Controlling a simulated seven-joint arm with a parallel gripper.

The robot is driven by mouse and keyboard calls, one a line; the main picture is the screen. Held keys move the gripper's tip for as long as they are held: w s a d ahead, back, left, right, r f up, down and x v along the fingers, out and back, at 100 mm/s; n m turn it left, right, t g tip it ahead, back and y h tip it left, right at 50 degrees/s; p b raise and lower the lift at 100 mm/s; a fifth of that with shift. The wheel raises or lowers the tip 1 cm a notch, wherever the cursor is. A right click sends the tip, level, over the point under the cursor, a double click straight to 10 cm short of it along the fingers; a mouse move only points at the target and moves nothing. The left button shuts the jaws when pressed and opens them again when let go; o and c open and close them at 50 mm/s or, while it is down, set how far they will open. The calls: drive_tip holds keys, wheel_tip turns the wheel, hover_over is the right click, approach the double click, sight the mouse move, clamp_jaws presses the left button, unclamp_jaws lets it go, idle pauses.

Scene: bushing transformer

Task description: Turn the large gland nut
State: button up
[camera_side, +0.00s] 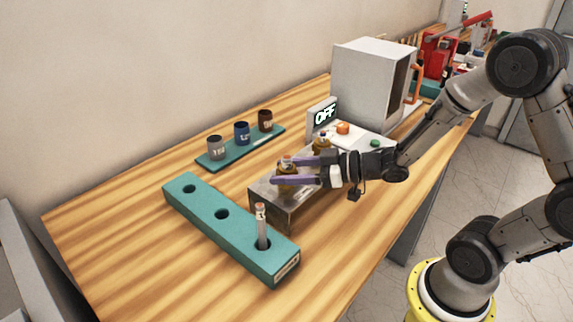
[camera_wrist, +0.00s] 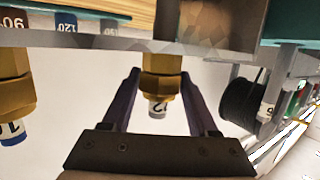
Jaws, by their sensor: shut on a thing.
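A brass gland nut (camera_side: 287,169) sits on a grey metal box (camera_side: 268,204) in the side view. My gripper (camera_side: 284,172) reaches in from the right, level, with one purple finger on each side of this nut. In the wrist view, my gripper (camera_wrist: 159,76) is shut on the brass nut (camera_wrist: 161,88), which has a pale end marked 2. A second brass nut (camera_wrist: 14,98) at the left edge has an end marked 1 and looks bigger there. I cannot tell for sure which is the large one. The finger contact is partly hidden.
A teal block (camera_side: 195,205) with holes holds an upright pale rod (camera_side: 262,226) in front. A teal strip (camera_side: 215,160) carries several small cups behind. An OFF display (camera_side: 325,115), a button panel (camera_side: 359,138) and a grey cabinet (camera_side: 372,75) stand further back. The left of the table is clear.

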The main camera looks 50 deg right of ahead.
drive_tip(key=shift+n+g+y, duration=0.3)
drive_tip(key=shift+n+y, duration=0.1)
drive_tip(key=shift+n+g+y, duration=0.3)
drive_tip(key=shift+n+y, duration=0.1)
drive_tip(key=shift+y, duration=0.1)
drive_tip(key=o, duration=1.5)
drive_tip(key=shift+o, duration=0.2)
drive_tip(key=shift+v, duration=3)
